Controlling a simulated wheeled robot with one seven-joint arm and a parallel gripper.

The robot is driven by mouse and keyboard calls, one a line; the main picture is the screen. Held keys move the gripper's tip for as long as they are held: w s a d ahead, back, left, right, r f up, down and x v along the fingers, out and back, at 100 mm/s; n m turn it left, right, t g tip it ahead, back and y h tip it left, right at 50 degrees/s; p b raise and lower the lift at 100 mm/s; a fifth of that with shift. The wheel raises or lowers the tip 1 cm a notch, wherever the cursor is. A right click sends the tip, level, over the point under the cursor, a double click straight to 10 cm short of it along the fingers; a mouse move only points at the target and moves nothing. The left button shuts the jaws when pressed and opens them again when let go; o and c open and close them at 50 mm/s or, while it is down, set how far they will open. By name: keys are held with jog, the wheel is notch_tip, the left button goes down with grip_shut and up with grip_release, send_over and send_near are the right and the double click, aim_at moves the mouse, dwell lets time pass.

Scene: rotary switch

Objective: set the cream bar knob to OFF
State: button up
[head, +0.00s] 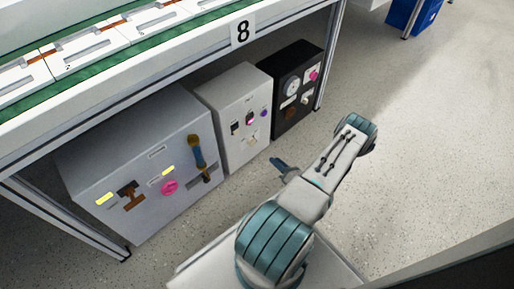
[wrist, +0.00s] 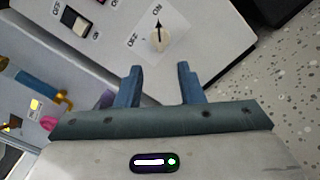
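The cream bar knob (wrist: 159,41) sits on a white panel in the wrist view, with an ON label above it and an OFF label to its left. Its black pointer points up toward ON. In the head view a small cream knob (head: 252,140) shows low on the middle white box (head: 240,87). My gripper (wrist: 160,82) is open and empty, its two blue fingers apart below the knob in the wrist view and not touching it. In the head view my gripper (head: 281,166) is in front of the boxes, partly hidden by my arm.
A black rocker switch (wrist: 73,21) is left of the knob on the same panel. A grey box (head: 145,150) with several controls stands to the left, and a black box (head: 297,75) to the right. A workbench (head: 190,72) overhangs them. Open floor (head: 430,150) lies to the right.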

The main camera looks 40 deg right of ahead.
aim_at(253, 141)
jog(key=w+b, duration=0.3)
jog(key=w, duration=0.8)
jog(key=shift+w+a+b, duration=0.3)
jog(key=shift+w+a, duration=0.05)
jog(key=shift+a, duration=0.1)
grip_shut()
